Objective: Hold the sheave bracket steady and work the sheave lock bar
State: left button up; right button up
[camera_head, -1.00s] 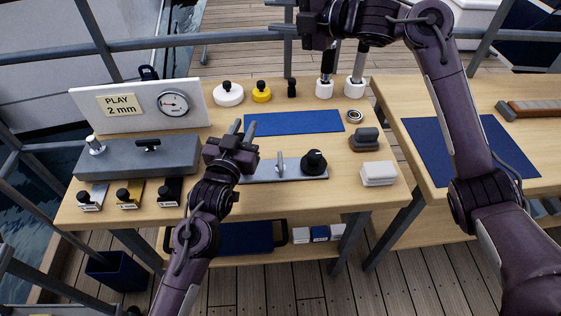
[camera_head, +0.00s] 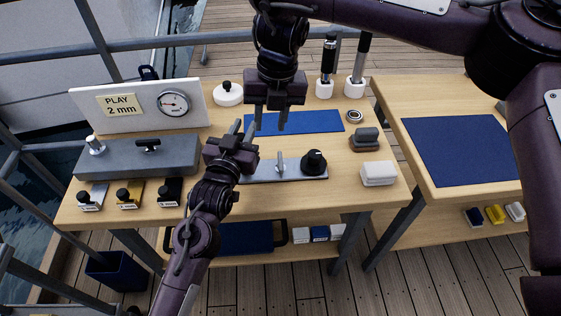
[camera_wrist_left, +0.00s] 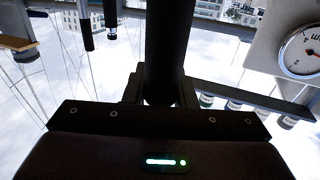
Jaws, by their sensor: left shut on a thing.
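The sheave bracket's grey plate (camera_head: 258,178) lies on the wooden bench, with a light grey upright lever (camera_head: 280,164) and a black knob (camera_head: 314,162). I cannot tell which part is the lock bar. My left gripper (camera_head: 246,128) is at the plate's left end, its fingers shut on part of the bracket, largely hidden by the gripper. The left wrist view shows a dark column (camera_wrist_left: 168,45) at the jaws. My right gripper (camera_head: 271,118) points down over the blue mat (camera_head: 320,122), behind the plate. Its fingers are apart with nothing visible between them.
A white board with a dial gauge (camera_head: 173,104) and a grey block (camera_head: 130,158) stand at left. Black-handled tools in white holders (camera_head: 325,88), a ring (camera_head: 354,116), a dark block (camera_head: 365,139) and a white block (camera_head: 378,173) stand at right. A second bench (camera_head: 420,186) is further right.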

aim_at(281, 165)
jog(key=shift+h, duration=0.7)
jog(key=f, duration=0.4)
jog(key=d+f, duration=0.1)
jog(key=f, duration=0.4)
jog(key=d+f, duration=0.1)
jog(key=f, duration=0.4)
jog(key=shift+d+f, duration=0.1)
jog(key=shift+f, duration=0.05)
grip_shut()
grip_release()
notch_tip(281, 165, up, 12)
